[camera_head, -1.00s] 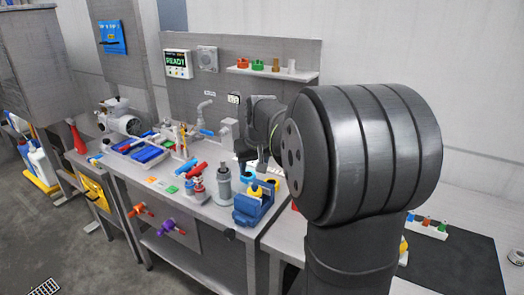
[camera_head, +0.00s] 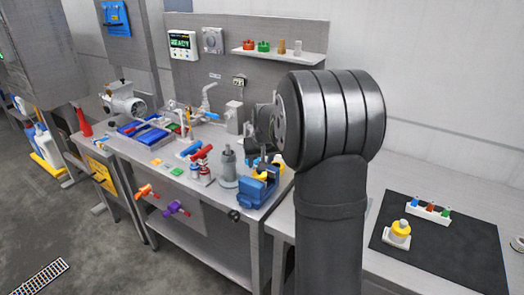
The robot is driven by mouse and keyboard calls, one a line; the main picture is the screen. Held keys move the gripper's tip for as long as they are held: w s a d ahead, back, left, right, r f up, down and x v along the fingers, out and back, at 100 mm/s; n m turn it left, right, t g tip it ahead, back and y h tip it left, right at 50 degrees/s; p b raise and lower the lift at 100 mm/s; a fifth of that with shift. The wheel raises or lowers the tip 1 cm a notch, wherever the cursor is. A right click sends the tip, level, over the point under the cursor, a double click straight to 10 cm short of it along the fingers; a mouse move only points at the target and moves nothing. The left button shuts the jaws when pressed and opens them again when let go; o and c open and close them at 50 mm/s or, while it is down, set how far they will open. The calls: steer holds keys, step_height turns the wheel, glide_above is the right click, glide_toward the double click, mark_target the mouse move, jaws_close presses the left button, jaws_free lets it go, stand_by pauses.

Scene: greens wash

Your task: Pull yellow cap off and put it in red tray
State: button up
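A yellow piece (camera_head: 260,172) shows at the blue vise (camera_head: 258,189) near the right end of the bench, partly covered by my gripper. Another yellow cap-like piece (camera_head: 401,227) sits on a pale block on the dark mat at the right. I cannot tell which is the task's cap. My gripper (camera_head: 262,161) points down at the vise, with its fingers close to the yellow piece there. Its fingers are small and dark, so I cannot tell whether they are open or grip it. No red tray can be made out; my arm hides part of the bench.
Grey bottle-like fittings (camera_head: 228,166) and red-topped ones (camera_head: 203,160) stand left of the vise. A wall shelf (camera_head: 283,55) holds small coloured rings. A white rack (camera_head: 428,213) with small coloured pieces lies on the dark mat (camera_head: 450,255), which has free room.

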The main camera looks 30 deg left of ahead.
steer(key=shift+x, duration=1.8)
jaws_close()
steer(key=c, duration=0.7)
jaws_free()
jaws_close()
steer(key=shift+r, duration=0.2)
steer(key=shift+r, duration=1.3)
steer(key=shift+r, duration=0.15)
